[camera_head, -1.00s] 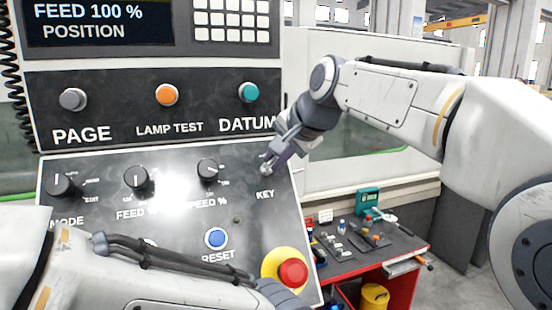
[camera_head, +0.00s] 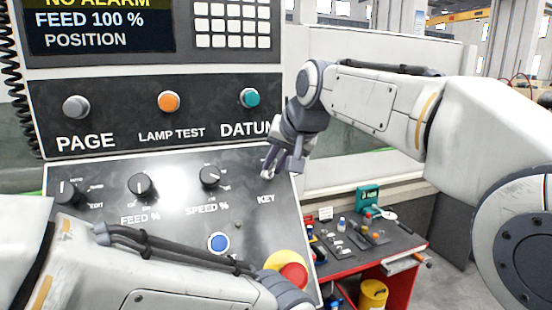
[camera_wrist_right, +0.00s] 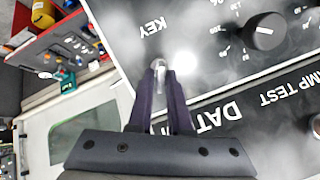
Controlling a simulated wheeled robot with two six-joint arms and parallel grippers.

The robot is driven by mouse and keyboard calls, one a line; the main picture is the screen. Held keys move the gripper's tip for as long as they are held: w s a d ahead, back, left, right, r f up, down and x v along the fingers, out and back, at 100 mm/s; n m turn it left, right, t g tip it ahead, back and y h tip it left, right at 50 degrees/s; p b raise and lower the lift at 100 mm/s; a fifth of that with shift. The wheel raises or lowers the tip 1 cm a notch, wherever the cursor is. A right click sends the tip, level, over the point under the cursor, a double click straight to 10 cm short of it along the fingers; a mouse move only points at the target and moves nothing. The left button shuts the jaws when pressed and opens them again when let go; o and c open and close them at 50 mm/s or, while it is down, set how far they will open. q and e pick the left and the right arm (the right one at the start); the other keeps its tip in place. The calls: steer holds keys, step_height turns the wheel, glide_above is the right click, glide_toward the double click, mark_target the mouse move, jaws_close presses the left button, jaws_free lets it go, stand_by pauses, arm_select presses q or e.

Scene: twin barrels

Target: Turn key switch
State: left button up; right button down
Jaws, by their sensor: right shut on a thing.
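The key switch (camera_head: 267,174) is a small metal knob on the sloped control panel (camera_head: 115,166), just above the KEY label. My right gripper (camera_head: 272,165) is at the switch, shut on its key. In the right wrist view the two dark fingers (camera_wrist_right: 160,82) hold the pale metal key (camera_wrist_right: 159,66) between their tips, with the KEY label beside it. My left arm crosses the lower left of the head view; its gripper is out of the picture.
The panel also has a SPEED % knob (camera_head: 210,176), a FEED % knob (camera_head: 140,184), a blue button (camera_head: 218,243) and a red emergency stop (camera_head: 293,275) partly behind my left arm. A red workbench (camera_head: 372,262) with tools stands to the right.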

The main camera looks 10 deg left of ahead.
steer(key=n+h+p, duration=0.1)
steer(key=n, duration=0.4)
steer(key=shift+a+r+t, duration=0.1)
steer(key=shift+t, duration=0.2)
stand_by(0.4)
steer(key=c, duration=1)
jaws_free()
steer(key=shift+o, duration=0.2)
steer(key=b+v, duration=0.2)
steer(key=v, duration=0.8)
steer(key=shift+s, duration=0.15)
steer(key=shift+r, duration=0.15)
